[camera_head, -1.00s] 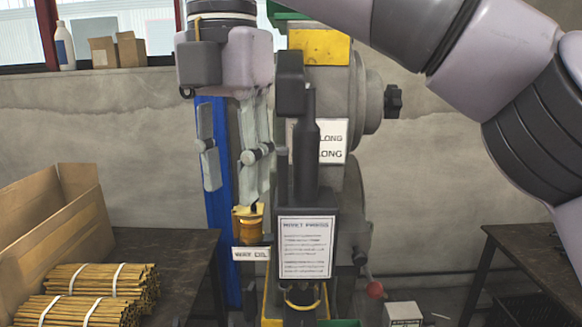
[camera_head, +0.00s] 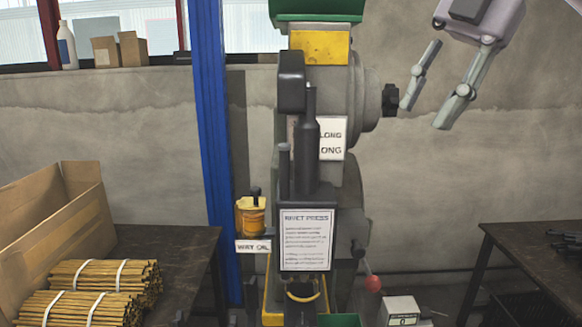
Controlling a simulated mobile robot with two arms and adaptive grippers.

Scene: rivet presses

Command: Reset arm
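My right gripper (camera_head: 424,105) is at the upper right of the head view, right of the rivet press (camera_head: 357,200). Its two fingers are spread and point down and to the left, with nothing between them. It hangs in front of the concrete wall, close to the press's dark side knob (camera_head: 390,100) in the picture; I cannot tell the gap in depth. The rest of the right arm is cut off by the top edge. My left gripper is not in view.
An amber way-oil cup (camera_head: 251,217) sits on the press's left. A red-knobbed lever (camera_head: 373,283) is at its lower right. A dark table (camera_head: 170,250) with bundled sticks (camera_head: 90,290) and an open cardboard box (camera_head: 60,215) is left. Another table (camera_head: 520,250) is right.

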